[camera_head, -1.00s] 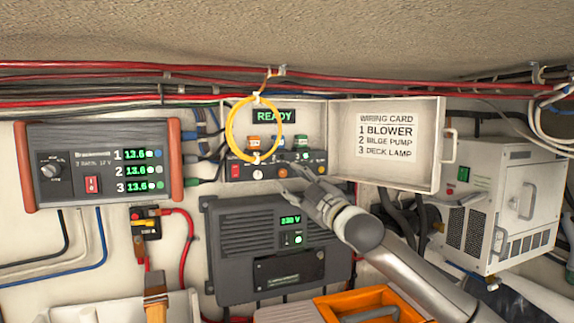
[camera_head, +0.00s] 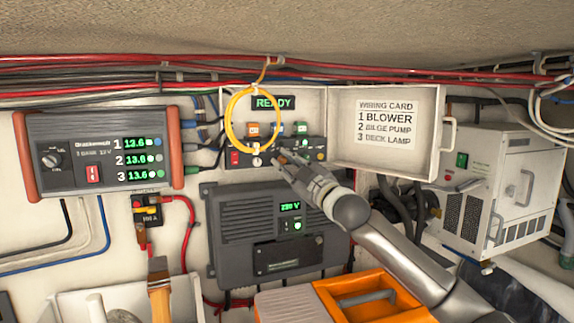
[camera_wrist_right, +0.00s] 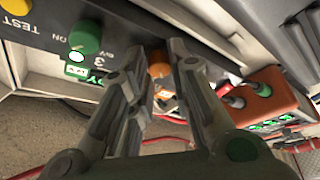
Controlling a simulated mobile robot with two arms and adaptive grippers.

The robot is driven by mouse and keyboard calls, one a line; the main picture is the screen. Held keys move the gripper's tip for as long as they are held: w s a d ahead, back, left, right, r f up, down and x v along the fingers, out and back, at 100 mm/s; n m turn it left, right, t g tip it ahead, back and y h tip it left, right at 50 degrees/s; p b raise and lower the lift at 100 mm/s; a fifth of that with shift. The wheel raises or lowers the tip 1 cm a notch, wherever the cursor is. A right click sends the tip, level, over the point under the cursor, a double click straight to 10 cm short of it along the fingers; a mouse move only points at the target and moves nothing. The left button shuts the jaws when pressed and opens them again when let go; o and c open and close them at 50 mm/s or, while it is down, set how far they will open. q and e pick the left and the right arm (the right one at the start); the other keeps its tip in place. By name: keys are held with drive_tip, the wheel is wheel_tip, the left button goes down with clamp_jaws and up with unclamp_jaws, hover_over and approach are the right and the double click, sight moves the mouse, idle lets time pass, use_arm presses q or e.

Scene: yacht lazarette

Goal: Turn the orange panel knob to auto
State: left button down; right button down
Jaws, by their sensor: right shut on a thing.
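The control panel (camera_head: 232,158) is a dark strip of switches and knobs along the lower edge of an open white box. My right gripper (camera_head: 281,158) reaches up to it from the lower right. In the right wrist view, my right gripper (camera_wrist_right: 160,72) has its two fingers on either side of the orange knob (camera_wrist_right: 159,70) and is shut on it. The fingers hide most of the knob, so its pointer and setting cannot be read. A green knob (camera_wrist_right: 87,36) sits beside it on the panel. My left gripper is not in view.
A yellow cable loop (camera_head: 230,122) hangs in front of the box, just left of my gripper. The open box door (camera_head: 385,155) carries a wiring card. A dark 230 V unit (camera_head: 235,225) is below. An orange toolbox (camera_head: 385,312) lies under my arm.

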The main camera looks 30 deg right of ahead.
drive_tip(key=shift+a+f+m+b, duration=0.1)
drive_tip(key=shift+f+m+b, duration=0.15)
drive_tip(key=shift+m+b, duration=0.45)
drive_tip(key=m+h+b, duration=0.1)
drive_tip(key=m+b, duration=0.1)
drive_tip(key=m+t+h+b, duration=0.1)
drive_tip(key=m+h+b, duration=0.1)
drive_tip(key=b, duration=0.1)
drive_tip(key=shift+a+f+m, duration=0.15)
drive_tip(key=shift+m, duration=0.25)
drive_tip(key=m+h+b, duration=0.1)
drive_tip(key=m, duration=0.2)
drive_tip(key=shift+w+h+b, duration=0.1)
drive_tip(key=shift+h+b, duration=0.25)
drive_tip(key=shift+h, duration=0.05)
drive_tip(key=shift+r+m+h+b, duration=0.2)
drive_tip(key=shift+m+h+b, duration=0.45)
drive_tip(key=shift+m, duration=0.95)
drive_tip(key=c, duration=1.3)
unclamp_jaws()
drive_tip(key=shift+c, duration=0.2)
drive_tip(key=shift+r, duration=0.1)
